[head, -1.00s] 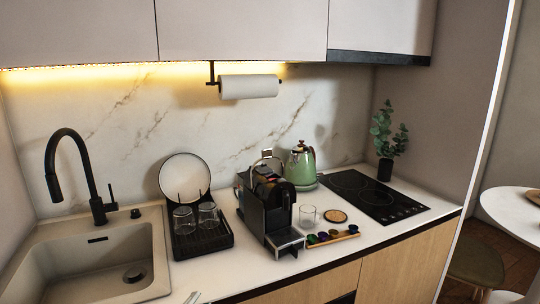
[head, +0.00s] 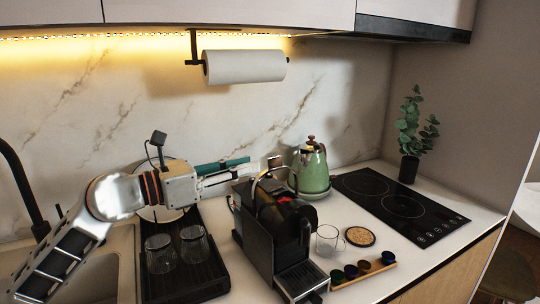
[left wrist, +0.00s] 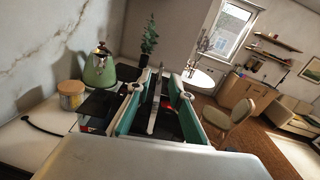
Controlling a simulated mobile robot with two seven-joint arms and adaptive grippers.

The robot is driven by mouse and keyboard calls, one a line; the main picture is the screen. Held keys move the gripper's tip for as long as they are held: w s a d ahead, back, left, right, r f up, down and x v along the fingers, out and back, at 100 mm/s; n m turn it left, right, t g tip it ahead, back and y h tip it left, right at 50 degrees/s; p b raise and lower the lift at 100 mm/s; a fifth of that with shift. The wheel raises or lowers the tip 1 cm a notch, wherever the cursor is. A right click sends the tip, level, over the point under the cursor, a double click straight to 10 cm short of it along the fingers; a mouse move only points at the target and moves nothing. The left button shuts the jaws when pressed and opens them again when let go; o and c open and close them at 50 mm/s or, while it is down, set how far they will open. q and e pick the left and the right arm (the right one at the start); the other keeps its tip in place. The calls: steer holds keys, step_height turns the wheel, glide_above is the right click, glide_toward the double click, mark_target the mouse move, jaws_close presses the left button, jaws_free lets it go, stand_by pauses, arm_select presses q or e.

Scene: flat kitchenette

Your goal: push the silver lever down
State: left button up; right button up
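The black coffee machine (head: 275,235) stands on the counter between the drying rack and the glass mug. Its silver lever (head: 264,173) is raised as an arch above the top of the machine. In the left wrist view, the lever (left wrist: 154,106) shows as a bright strip between the fingers. My left gripper (head: 246,168) reaches in from the left, just left of the lever at about its height. Its two teal-padded fingers are apart, with a clear gap in the left wrist view (left wrist: 161,80). I cannot tell whether they touch the lever. My right gripper is out of view.
The green kettle (head: 311,170) stands behind the machine. A glass mug (head: 327,241) and a tray of capsules (head: 363,272) are to its right. The drying rack (head: 190,278) with glasses is left, below my arm. A paper towel roll (head: 245,67) hangs above.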

mark_target(271, 159)
arm_select(q)
steer(key=shift+p+x, duration=0.65)
steer(key=shift+x, duration=2.9)
steer(key=shift+s+r, duration=0.1)
jaws_close()
